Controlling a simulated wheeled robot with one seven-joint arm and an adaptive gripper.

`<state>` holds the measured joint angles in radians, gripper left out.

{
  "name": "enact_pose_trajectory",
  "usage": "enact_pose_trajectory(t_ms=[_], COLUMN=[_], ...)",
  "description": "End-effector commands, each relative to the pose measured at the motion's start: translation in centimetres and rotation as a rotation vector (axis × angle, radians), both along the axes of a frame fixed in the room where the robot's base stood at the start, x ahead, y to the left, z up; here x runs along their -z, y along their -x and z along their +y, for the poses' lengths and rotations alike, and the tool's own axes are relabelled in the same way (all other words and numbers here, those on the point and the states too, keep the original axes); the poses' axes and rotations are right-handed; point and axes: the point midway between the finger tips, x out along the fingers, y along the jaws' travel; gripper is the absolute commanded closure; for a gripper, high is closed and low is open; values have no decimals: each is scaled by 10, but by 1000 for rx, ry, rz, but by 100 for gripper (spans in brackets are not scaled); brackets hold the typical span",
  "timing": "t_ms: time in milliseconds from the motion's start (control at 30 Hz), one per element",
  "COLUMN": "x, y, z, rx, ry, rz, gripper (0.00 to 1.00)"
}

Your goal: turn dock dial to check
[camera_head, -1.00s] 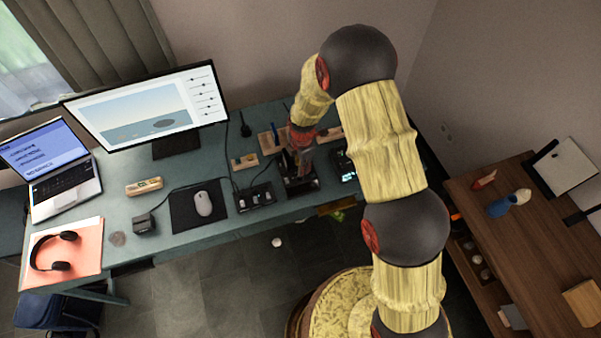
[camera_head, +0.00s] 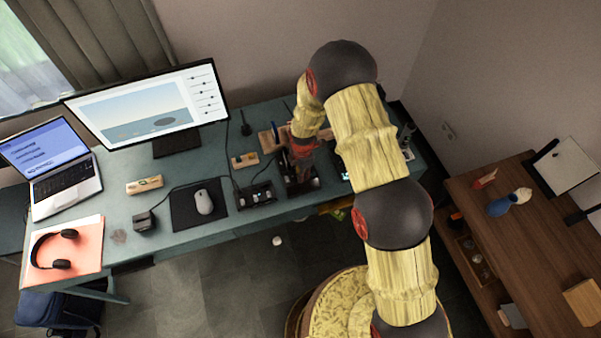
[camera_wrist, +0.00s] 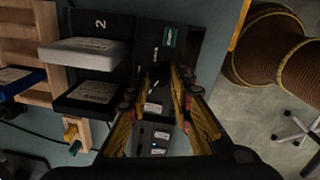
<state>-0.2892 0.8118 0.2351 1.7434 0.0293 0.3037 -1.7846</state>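The dark dock (camera_head: 303,184) stands near the front edge of the desk, under my gripper (camera_head: 302,160) in the head view. In the wrist view the dock (camera_wrist: 122,28) has a "2" mark, a teal label and drive-like blocks in its bays. My gripper (camera_wrist: 165,75) points down at the dock's dark face, its yellowish fingers a small gap apart. Small pale labels show between the fingers. The dial cannot be made out; the fingers and shadow cover the spot between the tips. I cannot tell whether they touch it.
A wooden rack (camera_wrist: 38,60) with a blue block stands left of the dock in the wrist view. A black tray (camera_head: 256,196), mouse (camera_head: 203,202), monitor (camera_head: 150,110) and laptop (camera_head: 55,165) are to the left. A wooden cabinet (camera_head: 540,235) stands at right.

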Motion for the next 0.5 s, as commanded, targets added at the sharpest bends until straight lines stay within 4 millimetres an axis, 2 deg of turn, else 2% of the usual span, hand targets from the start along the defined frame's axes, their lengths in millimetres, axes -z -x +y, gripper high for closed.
enact_pose_trajectory(t_ms=[333,500], x=[0,0], y=[0,0], z=[0,0], rx=[0,1], ry=[0,0], rz=[1,1], gripper=[100,100])
